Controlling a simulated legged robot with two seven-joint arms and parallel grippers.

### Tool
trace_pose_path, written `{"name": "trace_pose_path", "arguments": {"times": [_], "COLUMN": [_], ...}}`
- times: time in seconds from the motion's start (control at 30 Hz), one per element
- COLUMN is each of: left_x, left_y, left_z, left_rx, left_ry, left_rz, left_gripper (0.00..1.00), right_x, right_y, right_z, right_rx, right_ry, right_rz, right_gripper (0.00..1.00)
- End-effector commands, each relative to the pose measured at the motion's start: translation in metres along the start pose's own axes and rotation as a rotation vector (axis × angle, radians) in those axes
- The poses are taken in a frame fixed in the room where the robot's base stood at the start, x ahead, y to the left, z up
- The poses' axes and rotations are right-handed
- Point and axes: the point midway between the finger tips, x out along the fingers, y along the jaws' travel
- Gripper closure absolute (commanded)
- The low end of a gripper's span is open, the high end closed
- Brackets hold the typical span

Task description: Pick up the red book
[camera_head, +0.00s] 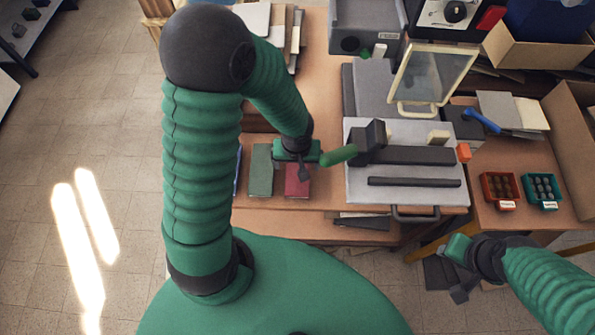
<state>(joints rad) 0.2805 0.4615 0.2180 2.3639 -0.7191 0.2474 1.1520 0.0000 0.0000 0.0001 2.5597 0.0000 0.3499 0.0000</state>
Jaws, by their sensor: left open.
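The red book (297,185) lies on the brown wooden bench, close to its front edge. The green book (261,178) lies just to its left, and a thin strip of a blue book (238,172) shows further left, partly hidden by my arm. My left gripper (304,172) is open and hangs over the back part of the red book. It hides that part, and I cannot tell whether its fingers touch the book. My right gripper (458,272) is low at the right, in front of the bench and away from the books; its opening is unclear.
A red bin (500,190) and a teal bin (541,190) sit further right. Open floor lies left.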

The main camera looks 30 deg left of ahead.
Motion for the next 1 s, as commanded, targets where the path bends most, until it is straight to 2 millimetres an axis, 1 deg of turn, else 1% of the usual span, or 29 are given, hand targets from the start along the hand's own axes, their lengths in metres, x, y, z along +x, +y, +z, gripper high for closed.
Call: {"name": "trace_pose_path", "arguments": {"times": [0.03,0.13,0.23,0.4,0.43,0.9,0.97,1.0], "left_x": [0.016,0.033,0.038,0.036,0.036,0.036,0.036,0.036], "left_y": [0.000,0.000,0.000,0.000,0.000,0.000,0.000,0.000], "left_z": [0.001,0.000,-0.001,-0.001,-0.001,-0.001,-0.001,-0.001], "left_rx": [0.002,0.002,0.001,0.001,0.001,0.001,0.001,0.001], "left_ry": [-0.004,-0.003,-0.002,-0.001,-0.001,-0.002,-0.002,-0.001], "left_rz": [-0.002,-0.001,-0.001,-0.001,-0.001,-0.001,-0.001,-0.001], "left_gripper": [0.11,0.11,0.11,0.11,0.12,0.74,0.82,0.84], "right_x": [0.009,0.016,0.017,0.016,0.016,0.016,0.016,0.016], "right_y": [0.000,0.000,0.000,0.000,0.000,0.000,0.000,0.000], "right_z": [0.002,0.004,0.004,0.004,0.004,0.004,0.004,0.004], "right_rx": [0.000,0.000,0.000,0.000,0.000,0.000,0.000,0.000], "right_ry": [0.000,0.000,-0.001,0.000,0.000,-0.001,-0.001,-0.001], "right_rz": [0.000,0.000,0.000,0.000,0.000,0.000,0.000,0.000], "right_gripper": [0.64,0.64,0.64,0.64,0.64,0.64,0.64,0.64]}}
